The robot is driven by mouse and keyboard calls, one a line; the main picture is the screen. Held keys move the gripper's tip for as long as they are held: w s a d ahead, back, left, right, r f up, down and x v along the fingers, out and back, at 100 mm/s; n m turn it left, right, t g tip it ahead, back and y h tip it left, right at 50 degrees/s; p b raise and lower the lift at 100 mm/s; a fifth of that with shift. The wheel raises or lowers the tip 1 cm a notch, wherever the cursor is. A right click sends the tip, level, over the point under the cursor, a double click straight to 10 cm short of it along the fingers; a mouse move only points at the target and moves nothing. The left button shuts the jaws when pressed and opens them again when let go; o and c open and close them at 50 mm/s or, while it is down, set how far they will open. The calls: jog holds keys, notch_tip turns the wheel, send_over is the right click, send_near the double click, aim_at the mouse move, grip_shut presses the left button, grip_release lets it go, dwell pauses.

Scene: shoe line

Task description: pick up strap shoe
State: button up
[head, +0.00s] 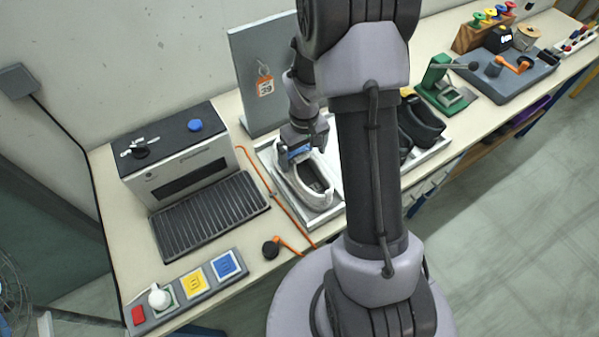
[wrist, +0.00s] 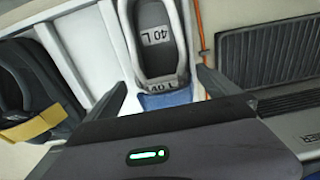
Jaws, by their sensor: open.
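A white shoe (head: 308,190) with a dark insole lies in the tray below my gripper in the head view. A dark shoe (wrist: 32,85) with a yellow band lies to the left. Dark shoes (head: 420,126) also show in the head view, partly hidden by my arm. No label tells which is the strap shoe.
The shoes lie in a light tray (head: 328,213) with raised rims and a divider. A box machine (head: 180,160) with a ribbed black mat (head: 210,214) stands left. An orange cord (head: 262,180) runs between mat and tray. A grey panel (head: 262,75) stands behind.

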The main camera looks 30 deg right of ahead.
aim_at(301, 173)
jog(key=f, duration=0.2)
jog(key=f+b, duration=0.1)
jog(key=f, duration=0.2)
jog(key=shift+w+a+f+b, duration=0.2)
jog(key=shift+w+f+b, duration=0.1)
jog(key=shift+w, duration=0.05)
jog(key=shift+r, duration=0.15)
jog(key=shift+c, duration=0.9)
jog(key=c, duration=1.5)
jog(key=shift+o, duration=0.2)
